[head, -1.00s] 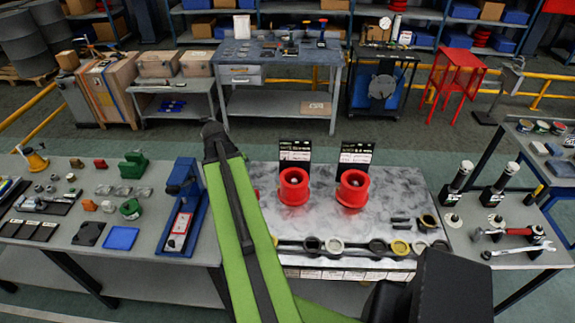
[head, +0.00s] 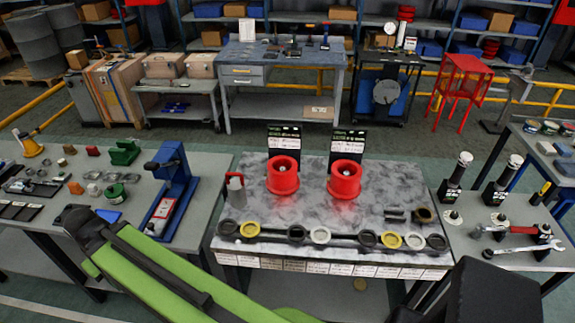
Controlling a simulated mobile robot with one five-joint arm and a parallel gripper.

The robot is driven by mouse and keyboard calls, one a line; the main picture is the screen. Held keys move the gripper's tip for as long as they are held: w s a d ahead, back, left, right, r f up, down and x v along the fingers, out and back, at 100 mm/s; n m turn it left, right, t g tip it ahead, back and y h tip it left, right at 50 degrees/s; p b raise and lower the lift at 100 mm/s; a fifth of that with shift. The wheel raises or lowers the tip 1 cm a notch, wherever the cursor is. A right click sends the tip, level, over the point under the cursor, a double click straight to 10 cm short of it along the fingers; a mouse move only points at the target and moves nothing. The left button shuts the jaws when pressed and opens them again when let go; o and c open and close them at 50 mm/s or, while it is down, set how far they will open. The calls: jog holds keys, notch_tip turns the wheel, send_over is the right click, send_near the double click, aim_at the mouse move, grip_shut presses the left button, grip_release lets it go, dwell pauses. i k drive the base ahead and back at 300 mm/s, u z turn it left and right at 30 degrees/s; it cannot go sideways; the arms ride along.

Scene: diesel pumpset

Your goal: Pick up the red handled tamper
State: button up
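A small upright tool with a red handle and a dark, greyish lower body (head: 235,190) stands near the left edge of the marbled table (head: 400,180). It looks like the tamper, though its details are too small to be sure. It stands left of two red flanged cups, apart from them. My green arm reaches across the lower left of the view, with its dark far end over the front of the left bench. My gripper's fingers do not show, and nothing held can be seen.
Two red cups (head: 283,177) (head: 345,181) stand before black placards. A row of rings (head: 295,233) lines the table's front. A blue press (head: 172,190) stands on the left bench. A red-handled tool (head: 500,229) lies on the right bench. The marbled table's middle is mostly clear.

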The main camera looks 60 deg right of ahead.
aim_at(235, 186)
jog(key=z, duration=4.25)
jog(key=i, duration=0.15)
jog(key=u, duration=0.9)
jog(key=k, duration=1.05)
jog(key=u, duration=1.2)
jog(key=i, duration=1)
jog(key=z, duration=0.1)
